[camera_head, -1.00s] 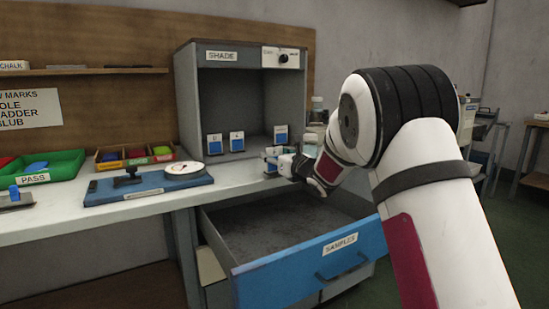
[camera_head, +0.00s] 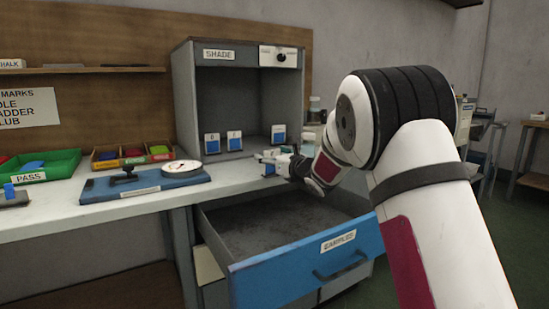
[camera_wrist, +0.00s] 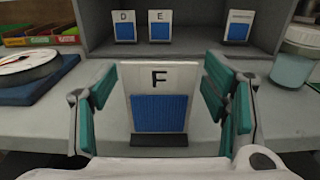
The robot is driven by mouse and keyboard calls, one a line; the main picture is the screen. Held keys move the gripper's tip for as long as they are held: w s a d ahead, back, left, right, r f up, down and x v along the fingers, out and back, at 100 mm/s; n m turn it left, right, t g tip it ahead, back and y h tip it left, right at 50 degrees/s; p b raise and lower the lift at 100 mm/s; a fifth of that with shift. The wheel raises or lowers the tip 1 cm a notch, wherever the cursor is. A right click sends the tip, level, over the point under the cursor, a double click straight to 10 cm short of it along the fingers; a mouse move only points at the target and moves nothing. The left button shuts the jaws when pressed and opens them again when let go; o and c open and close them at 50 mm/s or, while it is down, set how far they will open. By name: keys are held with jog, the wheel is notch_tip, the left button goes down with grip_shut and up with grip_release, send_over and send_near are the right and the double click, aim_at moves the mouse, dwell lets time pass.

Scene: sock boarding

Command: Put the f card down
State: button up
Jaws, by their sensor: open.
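The f card (camera_wrist: 158,112) stands upright in the wrist view, white with a black F and a blue knitted patch, on a dark foot at the front of the bench top. My gripper (camera_wrist: 163,100) is open. Its green-padded fingers are on either side of the card, with a gap showing on both sides. In the head view, my gripper (camera_head: 284,163) is low over the bench's front edge before the shade cabinet, and the card (camera_head: 268,168) is partly hidden by it.
The grey shade cabinet (camera_head: 187,95) holds the D card (camera_wrist: 124,26), the E card (camera_wrist: 160,25) and another card (camera_wrist: 238,25). A dial gauge (camera_head: 183,167) is to the left, a jar (camera_wrist: 293,62) to the right. The samples drawer (camera_head: 300,270) stands open below.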

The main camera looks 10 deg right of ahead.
jog(key=shift+r, duration=0.1)
jog(key=r+p, duration=0.1)
jog(key=p, duration=0.1)
jog(key=shift+r+p, duration=0.2)
jog(key=shift+p, duration=0.1)
jog(key=v, duration=1.2)
jog(key=shift+f+p, duration=0.2)
jog(key=shift+p, duration=0.2)
